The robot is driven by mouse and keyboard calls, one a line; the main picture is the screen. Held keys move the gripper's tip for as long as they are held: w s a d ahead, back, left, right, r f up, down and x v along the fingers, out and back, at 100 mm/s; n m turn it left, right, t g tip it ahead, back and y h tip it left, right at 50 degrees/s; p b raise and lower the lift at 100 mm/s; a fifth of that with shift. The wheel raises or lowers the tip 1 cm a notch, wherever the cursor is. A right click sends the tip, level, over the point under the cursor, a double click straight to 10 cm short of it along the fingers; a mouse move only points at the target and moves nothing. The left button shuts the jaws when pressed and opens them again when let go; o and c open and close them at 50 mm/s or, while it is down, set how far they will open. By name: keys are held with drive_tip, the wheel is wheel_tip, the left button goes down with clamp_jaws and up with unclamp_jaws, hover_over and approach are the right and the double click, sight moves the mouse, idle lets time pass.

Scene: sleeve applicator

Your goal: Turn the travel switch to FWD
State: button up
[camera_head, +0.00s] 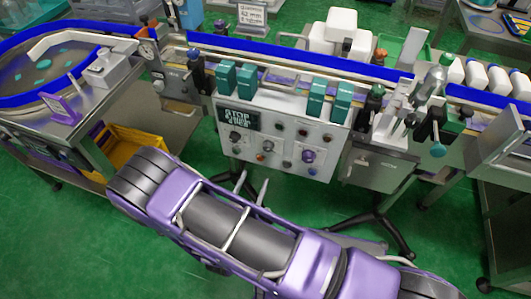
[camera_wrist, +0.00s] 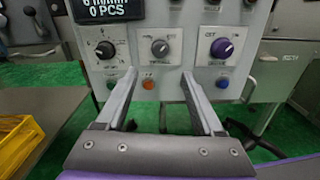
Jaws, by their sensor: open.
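The white control panel (camera_head: 285,130) carries a row of three rotary controls. In the wrist view these are a black dial (camera_wrist: 105,50) at left, a grey knob (camera_wrist: 160,47) in the middle and a purple knob (camera_wrist: 222,48) at right. Their labels are too small to read, so I cannot tell which is the travel switch or its setting. My gripper (camera_wrist: 159,76) is open and empty, its fingers pointing at the panel. The grey knob appears between and just above the fingertips. In the head view my gripper (camera_head: 252,186) is below and in front of the panel, apparently apart from it.
A display (camera_wrist: 108,8) sits above the black dial. An orange button (camera_wrist: 148,81) and a blue button (camera_wrist: 222,83) lie below the knobs. Teal blocks (camera_head: 237,80) stand along the panel's top. A yellow crate (camera_head: 133,148) is at left.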

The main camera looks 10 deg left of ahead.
sight(267, 150)
drive_tip(key=w, duration=1.1)
drive_tip(key=shift+d, duration=0.4)
clamp_jaws()
